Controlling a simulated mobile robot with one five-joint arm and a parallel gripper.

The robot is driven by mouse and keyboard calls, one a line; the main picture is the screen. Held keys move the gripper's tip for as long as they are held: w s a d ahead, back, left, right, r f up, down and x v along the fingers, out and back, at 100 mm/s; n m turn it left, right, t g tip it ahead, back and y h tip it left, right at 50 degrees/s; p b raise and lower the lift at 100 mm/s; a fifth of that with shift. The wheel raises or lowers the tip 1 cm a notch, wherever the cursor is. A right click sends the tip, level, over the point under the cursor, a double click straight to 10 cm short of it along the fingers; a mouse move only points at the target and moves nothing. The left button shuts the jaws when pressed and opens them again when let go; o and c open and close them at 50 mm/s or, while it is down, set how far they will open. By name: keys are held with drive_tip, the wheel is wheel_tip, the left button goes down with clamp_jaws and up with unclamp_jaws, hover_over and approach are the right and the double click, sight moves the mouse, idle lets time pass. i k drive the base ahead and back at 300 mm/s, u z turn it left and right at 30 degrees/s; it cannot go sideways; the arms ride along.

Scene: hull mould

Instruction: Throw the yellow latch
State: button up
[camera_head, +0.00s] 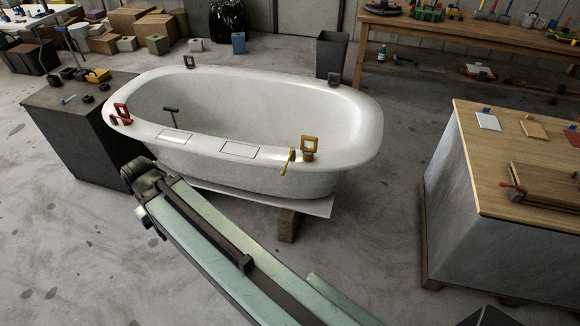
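The yellow latch (309,145) sits on the near right rim of the white tub-shaped mould (345,158). It has an upright square loop. Its yellow lever (288,162) is just left of the loop and slants down over the outer side of the rim. A red latch (121,113) is on the left end of the rim, and dark latches stand on the far rim at the back left (189,61) and back right (334,79). My arm crosses the lower foreground, left of and below the yellow latch. I cannot make out my gripper's fingers.
A dark cabinet (60,118) with small parts on top stands at the left. A wood-topped bench (480,185) stands at the right, with clear floor (385,215) between it and the mould. A wooden block (287,226) shows under the mould.

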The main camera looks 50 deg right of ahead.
sight(292, 150)
drive_tip(key=u, duration=0.85)
drive_tip(key=k, duration=2.8)
drive_tip(key=z, duration=1.1)
drive_tip(key=i, duration=1)
drive_tip(key=u, duration=0.05)
